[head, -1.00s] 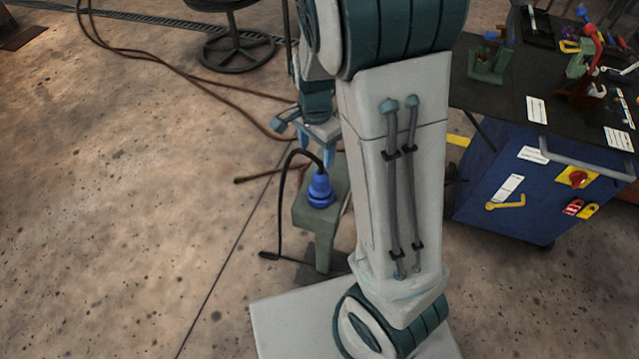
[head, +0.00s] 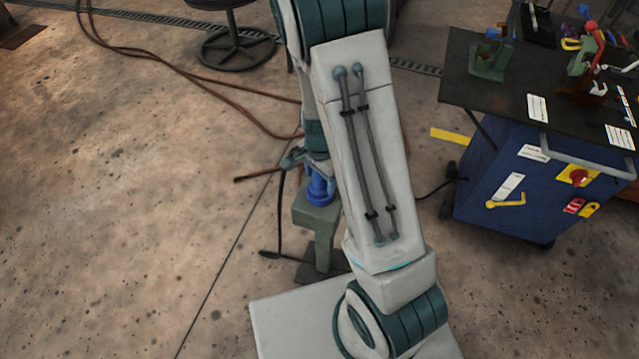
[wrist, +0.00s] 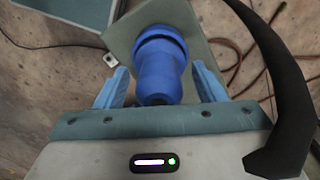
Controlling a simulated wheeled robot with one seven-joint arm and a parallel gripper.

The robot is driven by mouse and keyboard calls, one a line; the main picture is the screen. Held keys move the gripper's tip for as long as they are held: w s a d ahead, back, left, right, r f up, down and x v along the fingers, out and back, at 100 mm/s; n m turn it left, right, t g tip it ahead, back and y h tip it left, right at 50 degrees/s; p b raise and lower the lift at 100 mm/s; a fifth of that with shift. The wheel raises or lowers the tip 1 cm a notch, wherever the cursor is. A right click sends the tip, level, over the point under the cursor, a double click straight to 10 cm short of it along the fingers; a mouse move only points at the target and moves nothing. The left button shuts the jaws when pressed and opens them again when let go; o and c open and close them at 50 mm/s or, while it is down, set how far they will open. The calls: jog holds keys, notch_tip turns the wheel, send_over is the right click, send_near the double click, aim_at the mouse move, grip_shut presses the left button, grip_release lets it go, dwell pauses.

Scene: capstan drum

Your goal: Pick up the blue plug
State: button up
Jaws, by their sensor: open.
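The blue plug (head: 320,190) stands on a green-grey pedestal (head: 303,215) in the head view, partly hidden behind my arm. In the wrist view the blue plug (wrist: 160,62) lies between the two light blue fingers of my gripper (wrist: 160,88), with its wide collar beyond the fingertips. A gap shows on each side of the plug, so the fingers are apart from it. The gripper is open. In the head view my gripper (head: 306,160) is at the plug, mostly hidden by my arm.
A blue tool cart (head: 510,180) with a dark top holding tools stands to the right. A stool (head: 237,45) is at the back. Reddish hoses (head: 190,75) lie on the floor. The floor at left is largely clear.

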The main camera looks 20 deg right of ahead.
jog(key=shift+c, duration=0.3)
jog(key=c, duration=1.1)
jog(key=shift+r, duration=0.1)
jog(key=shift+c, duration=0.2)
